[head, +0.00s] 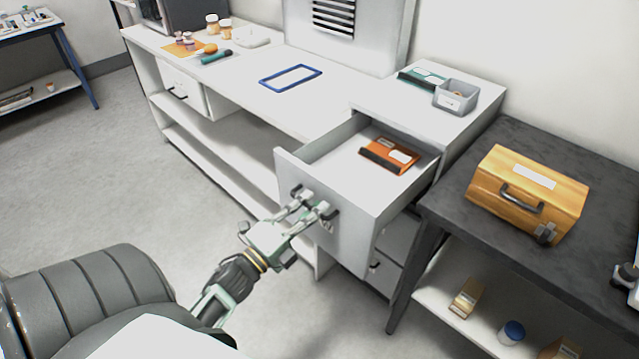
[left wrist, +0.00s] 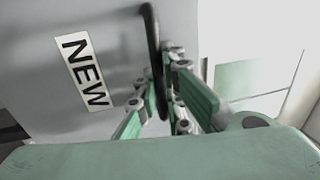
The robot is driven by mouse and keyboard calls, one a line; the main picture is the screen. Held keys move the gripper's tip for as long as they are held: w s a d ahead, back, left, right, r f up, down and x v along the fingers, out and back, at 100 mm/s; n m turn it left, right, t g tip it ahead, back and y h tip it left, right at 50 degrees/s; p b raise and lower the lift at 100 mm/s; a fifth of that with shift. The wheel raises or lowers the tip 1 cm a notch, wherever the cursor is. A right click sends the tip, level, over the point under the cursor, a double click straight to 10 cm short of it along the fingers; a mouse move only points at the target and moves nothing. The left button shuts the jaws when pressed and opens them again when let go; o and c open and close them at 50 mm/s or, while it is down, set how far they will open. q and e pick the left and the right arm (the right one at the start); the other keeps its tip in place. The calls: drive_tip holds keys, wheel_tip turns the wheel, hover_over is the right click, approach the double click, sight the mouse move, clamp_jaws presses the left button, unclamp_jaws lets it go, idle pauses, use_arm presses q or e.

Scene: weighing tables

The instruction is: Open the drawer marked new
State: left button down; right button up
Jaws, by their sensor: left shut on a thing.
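The drawer marked new (head: 350,235) is pulled well out of the white cabinet. Its label (left wrist: 83,71) reads NEW in the left wrist view. An orange and black item (head: 389,155) with a white label lies inside it. My left gripper (head: 313,203) is at the drawer front, with its fingers shut on the dark bar handle (left wrist: 155,55). The fingers hide part of the handle in both views. My right gripper is in neither view.
A dark table (head: 480,235) with a wooden box (head: 530,192) stands close on the right of the open drawer. A grey bin (head: 456,97) sits on the cabinet top. A blue frame (head: 290,77) lies on the white bench. Open floor lies to the left.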

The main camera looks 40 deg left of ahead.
use_arm(q)
drive_tip(key=shift+s, duration=0.15)
drive_tip(key=c, duration=2.2)
unclamp_jaws()
drive_tip(key=shift+o, duration=0.4)
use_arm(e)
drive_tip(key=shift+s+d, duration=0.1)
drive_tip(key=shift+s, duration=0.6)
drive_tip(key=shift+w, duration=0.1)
use_arm(q)
drive_tip(key=v, duration=1.2)
